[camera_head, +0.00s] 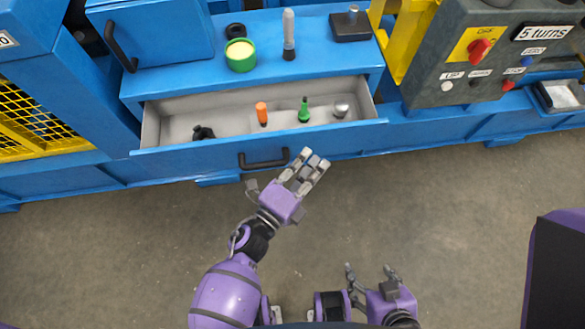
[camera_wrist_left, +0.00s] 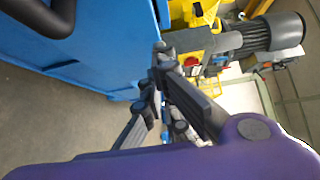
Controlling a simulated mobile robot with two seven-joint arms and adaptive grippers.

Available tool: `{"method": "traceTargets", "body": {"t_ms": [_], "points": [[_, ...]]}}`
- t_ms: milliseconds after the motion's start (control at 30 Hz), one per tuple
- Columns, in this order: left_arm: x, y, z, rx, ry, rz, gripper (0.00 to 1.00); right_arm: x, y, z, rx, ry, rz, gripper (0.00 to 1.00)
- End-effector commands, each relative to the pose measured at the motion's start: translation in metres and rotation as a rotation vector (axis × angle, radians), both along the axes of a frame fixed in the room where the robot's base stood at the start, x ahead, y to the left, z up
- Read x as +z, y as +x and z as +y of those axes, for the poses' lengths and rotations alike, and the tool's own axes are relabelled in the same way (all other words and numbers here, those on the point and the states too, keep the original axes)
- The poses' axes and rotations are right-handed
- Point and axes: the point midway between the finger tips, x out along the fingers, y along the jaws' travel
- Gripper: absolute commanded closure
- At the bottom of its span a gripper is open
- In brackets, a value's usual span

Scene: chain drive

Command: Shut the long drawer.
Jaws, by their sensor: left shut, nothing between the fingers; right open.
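The long drawer (camera_head: 200,146) is blue with a grey inside and stands open in the head view. Its black handle (camera_head: 263,164) is on the front panel, and a dark handle also shows large in the left wrist view (camera_wrist_left: 45,14). In the drawer lie an orange-handled tool (camera_head: 262,113), a green-handled tool (camera_head: 304,110), a small metal piece (camera_head: 341,109) and a black piece (camera_head: 203,132). My left gripper (camera_head: 307,165) is shut and empty, just in front of the drawer front, right of the handle. My right gripper (camera_head: 371,270) is open and empty, low over the floor.
Above the drawer, a blue top (camera_head: 265,60) carries a green tin (camera_head: 240,56), a grey-handled tool (camera_head: 289,35) and a dark block (camera_head: 350,26). A control panel (camera_head: 485,50) with a red switch stands at right. The floor (camera_head: 430,200) in front is clear.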

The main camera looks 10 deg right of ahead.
Motion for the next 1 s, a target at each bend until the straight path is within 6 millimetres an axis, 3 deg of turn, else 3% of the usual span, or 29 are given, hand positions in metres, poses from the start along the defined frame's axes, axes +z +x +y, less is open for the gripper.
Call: {"method": "traceTargets", "body": {"t_ms": [100,233,767,1000], "points": [[0.001,0.021,0.003,0.002,0.002,-0.002,1.0,0.001,0.0,0.0,-0.001,-0.001,-0.001,0.35],[0.0,0.032,0.004,0.002,0.002,-0.001,1.0,0.002,0.002,0.0,0.0,-0.001,-0.003,0.35],[-0.001,0.038,0.005,0.002,0.001,0.0,1.0,0.002,0.0,-0.001,-0.001,-0.001,-0.001,0.35],[-0.001,0.055,0.005,0.001,0.003,0.0,1.0,-0.001,-0.001,0.0,-0.001,-0.001,0.002,0.35]]}}
